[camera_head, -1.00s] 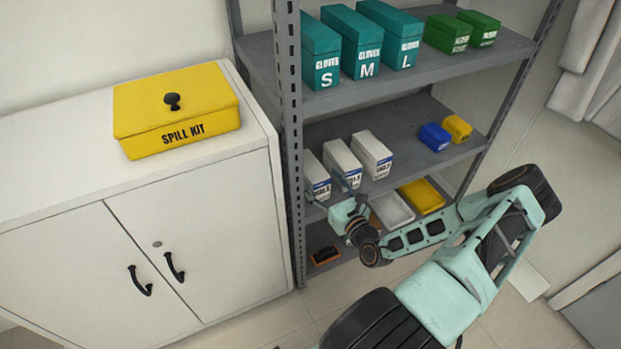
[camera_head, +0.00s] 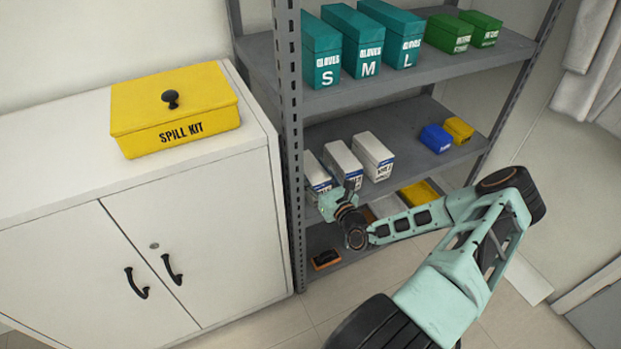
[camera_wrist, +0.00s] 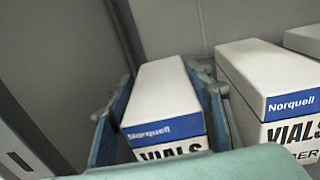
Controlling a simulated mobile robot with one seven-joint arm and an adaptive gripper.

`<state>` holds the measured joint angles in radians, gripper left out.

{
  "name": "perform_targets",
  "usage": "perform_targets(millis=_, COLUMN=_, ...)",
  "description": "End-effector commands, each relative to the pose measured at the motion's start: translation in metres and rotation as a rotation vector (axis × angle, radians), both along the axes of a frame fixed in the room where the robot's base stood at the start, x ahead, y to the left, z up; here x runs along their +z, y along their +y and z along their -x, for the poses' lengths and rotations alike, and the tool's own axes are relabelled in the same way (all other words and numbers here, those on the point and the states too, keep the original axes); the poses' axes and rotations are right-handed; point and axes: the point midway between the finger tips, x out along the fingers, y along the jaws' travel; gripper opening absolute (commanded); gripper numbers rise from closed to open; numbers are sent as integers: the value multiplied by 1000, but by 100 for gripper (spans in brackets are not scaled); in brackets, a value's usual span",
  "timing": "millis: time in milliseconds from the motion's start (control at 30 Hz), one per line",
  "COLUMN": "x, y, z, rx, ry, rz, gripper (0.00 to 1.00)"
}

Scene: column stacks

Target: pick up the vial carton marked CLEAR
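Three white vial cartons with blue bands stand in a row on the middle shelf. In the wrist view the left carton (camera_wrist: 160,90) lies between the two fingers of my gripper (camera_wrist: 163,95). The fingers flank its sides, with a narrow gap showing, so the gripper looks open around it. This carton's lower label is hidden by my own wrist part, so its marking cannot be read. The middle carton (camera_wrist: 268,85) reads VIALS with "BER" visible below. The right carton (camera_head: 373,155) has a label too small to read. In the head view my gripper (camera_head: 328,200) is at the left carton (camera_head: 315,170).
The shelf's upright post (camera_head: 291,130) stands close left of the left carton. Teal glove boxes (camera_head: 357,45) are on the shelf above. Blue (camera_head: 435,138) and yellow (camera_head: 459,130) boxes stand to the right, with bare shelf between. Trays sit on the shelf below.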

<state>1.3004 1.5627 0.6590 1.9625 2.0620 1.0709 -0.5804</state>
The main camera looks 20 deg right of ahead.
Motion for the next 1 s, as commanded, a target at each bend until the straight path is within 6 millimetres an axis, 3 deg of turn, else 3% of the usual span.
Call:
perform_targets(millis=33, x=0, y=0, z=0, rx=1, ry=0, rz=0, gripper=38)
perform_targets(millis=333, x=0, y=0, z=0, rx=1, ry=0, rz=1, gripper=6)
perform_targets(millis=667, x=13, y=0, z=0, rx=2, ry=-4, rz=3, gripper=6)
perform_targets(millis=1000, x=78, y=0, z=0, rx=2, ry=-4, rz=4, gripper=6)
